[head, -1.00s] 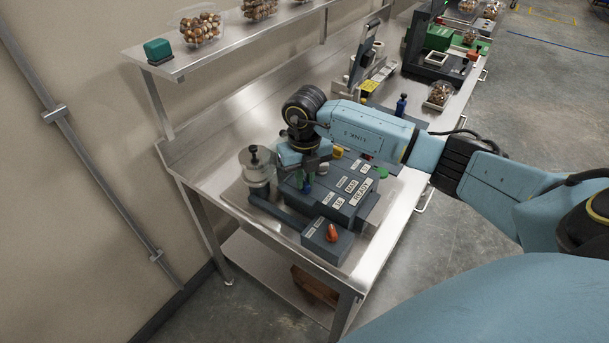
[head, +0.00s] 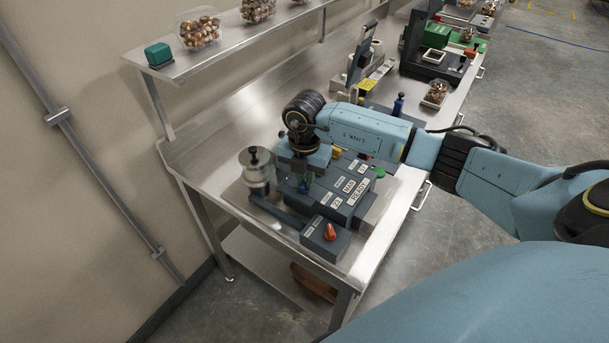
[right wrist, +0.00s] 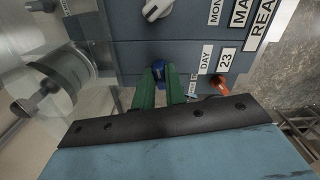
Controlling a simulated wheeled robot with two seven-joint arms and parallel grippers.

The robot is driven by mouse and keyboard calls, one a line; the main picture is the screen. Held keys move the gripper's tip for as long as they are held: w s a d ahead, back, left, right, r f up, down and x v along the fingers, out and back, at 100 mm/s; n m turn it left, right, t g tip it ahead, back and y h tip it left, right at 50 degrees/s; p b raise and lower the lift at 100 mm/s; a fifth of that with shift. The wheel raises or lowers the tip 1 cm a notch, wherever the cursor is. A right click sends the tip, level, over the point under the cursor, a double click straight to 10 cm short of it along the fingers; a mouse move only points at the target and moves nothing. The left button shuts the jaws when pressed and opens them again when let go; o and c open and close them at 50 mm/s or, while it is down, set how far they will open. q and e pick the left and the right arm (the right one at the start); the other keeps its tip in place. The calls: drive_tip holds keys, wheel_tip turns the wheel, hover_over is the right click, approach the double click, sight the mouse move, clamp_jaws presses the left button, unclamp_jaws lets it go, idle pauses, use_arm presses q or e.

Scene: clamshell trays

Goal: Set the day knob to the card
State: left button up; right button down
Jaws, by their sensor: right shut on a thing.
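The dark grey date device (head: 322,197) stands on the steel bench, with white label plates on its top. In the right wrist view, the DAY label (right wrist: 206,57) sits beside a plate reading 23 (right wrist: 227,60). My right gripper (head: 303,183) is over the near left part of the device. In the right wrist view its green fingers (right wrist: 160,82) are shut on the blue day knob (right wrist: 158,70), which is mostly hidden between them. The knob also shows in the head view (head: 304,188). I cannot pick out the card with certainty. My left gripper is not in view.
A box with an orange knob (head: 330,232) is at the device's near end. A metal cylinder with a black knob (head: 257,168) stands close on the left. A white pointer knob (right wrist: 157,8) is on the panel. Clamshell trays (head: 200,29) sit on the shelf above.

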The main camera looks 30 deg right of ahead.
drive_tip(key=shift+r+m, duration=0.1)
drive_tip(key=shift+m, duration=0.3)
drive_tip(key=c, duration=1.4)
unclamp_jaws()
drive_tip(key=shift+c, duration=0.2)
wheel_tip(320, 180, up, 13)
drive_tip(key=b, duration=0.1)
drive_tip(key=shift+r, duration=0.15)
